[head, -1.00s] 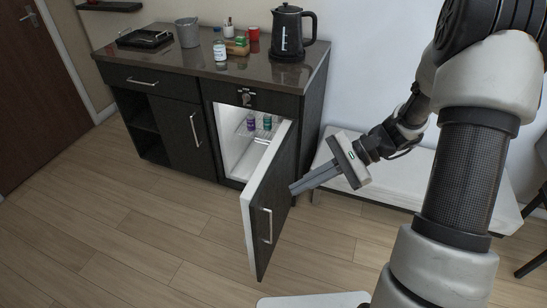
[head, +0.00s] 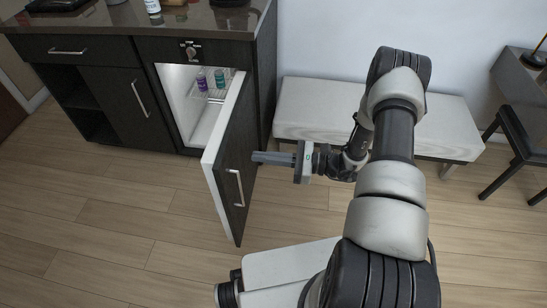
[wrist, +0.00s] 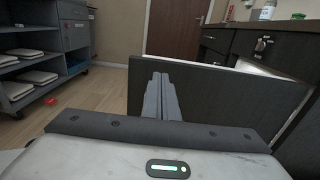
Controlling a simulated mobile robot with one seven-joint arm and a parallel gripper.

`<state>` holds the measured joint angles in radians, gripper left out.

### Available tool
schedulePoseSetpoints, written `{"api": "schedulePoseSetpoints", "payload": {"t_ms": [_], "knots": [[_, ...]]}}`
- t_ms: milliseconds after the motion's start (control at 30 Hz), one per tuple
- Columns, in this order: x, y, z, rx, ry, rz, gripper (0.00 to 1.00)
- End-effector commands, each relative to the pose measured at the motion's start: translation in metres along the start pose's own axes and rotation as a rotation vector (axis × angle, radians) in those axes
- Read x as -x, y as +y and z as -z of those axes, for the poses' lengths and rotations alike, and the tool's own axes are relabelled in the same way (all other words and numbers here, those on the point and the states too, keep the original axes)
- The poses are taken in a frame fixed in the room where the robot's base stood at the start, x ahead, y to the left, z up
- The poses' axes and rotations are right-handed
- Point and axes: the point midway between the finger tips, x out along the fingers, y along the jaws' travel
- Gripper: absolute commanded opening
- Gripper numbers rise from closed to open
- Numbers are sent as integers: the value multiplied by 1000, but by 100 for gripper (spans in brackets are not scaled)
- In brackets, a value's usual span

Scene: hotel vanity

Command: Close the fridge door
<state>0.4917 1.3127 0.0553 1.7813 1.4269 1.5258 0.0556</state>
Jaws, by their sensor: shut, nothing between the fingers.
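The fridge door (head: 233,165) stands wide open, swung out from the cabinet toward me. It has a dark outer face, a white inner edge and a silver handle (head: 236,188). The lit white fridge interior (head: 183,98) shows a purple and a teal bottle on a rack. My gripper (head: 254,157) is shut and empty, its fingertips at the outer face of the door, to the right of the handle and higher. In the wrist view the shut fingers (wrist: 160,80) point at the dark door panel (wrist: 215,90); whether they touch it I cannot tell.
The dark cabinet (head: 100,90) with a brown counter stands behind the door. A pale bench (head: 310,110) lies along the wall to the right, with a dark chair (head: 515,150) farther right. The wood floor left of the door is clear.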

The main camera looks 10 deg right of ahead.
Motion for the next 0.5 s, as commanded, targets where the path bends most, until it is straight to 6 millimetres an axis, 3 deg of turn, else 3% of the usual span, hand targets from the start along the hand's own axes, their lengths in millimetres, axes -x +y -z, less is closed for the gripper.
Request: {"api": "schedulePoseSetpoints", "payload": {"t_ms": [233,500], "knots": [[-52,1,1,1,1,-4,0],[-79,0,0,1,1,-2,0]]}}
